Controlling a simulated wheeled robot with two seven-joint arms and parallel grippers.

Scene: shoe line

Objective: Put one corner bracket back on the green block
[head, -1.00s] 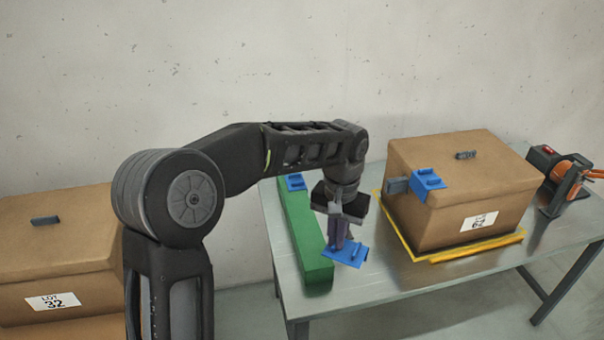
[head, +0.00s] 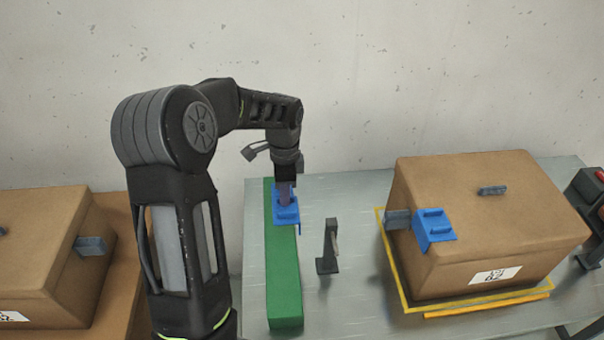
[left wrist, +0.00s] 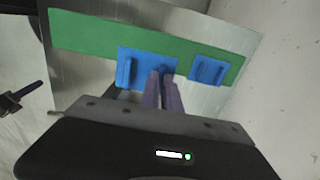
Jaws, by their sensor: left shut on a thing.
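The long green block (head: 284,285) lies on the metal table. My left gripper (head: 285,198) is over its far part, shut on a blue corner bracket (head: 287,217). The bracket overlaps the block's top and right edge; I cannot tell whether it touches. In the left wrist view the gripper (left wrist: 163,82) grips this bracket (left wrist: 136,66) against the green block (left wrist: 90,33). Another blue bracket (left wrist: 210,70) is on the block beside it, mostly hidden behind the gripper in the head view. A third blue bracket (head: 433,230) is on the carton's corner.
The carton (head: 490,215) stands inside a yellow frame (head: 407,300) on the table's right. A small dark stand (head: 330,245) is right of the block. Another carton (head: 40,250) is at the left.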

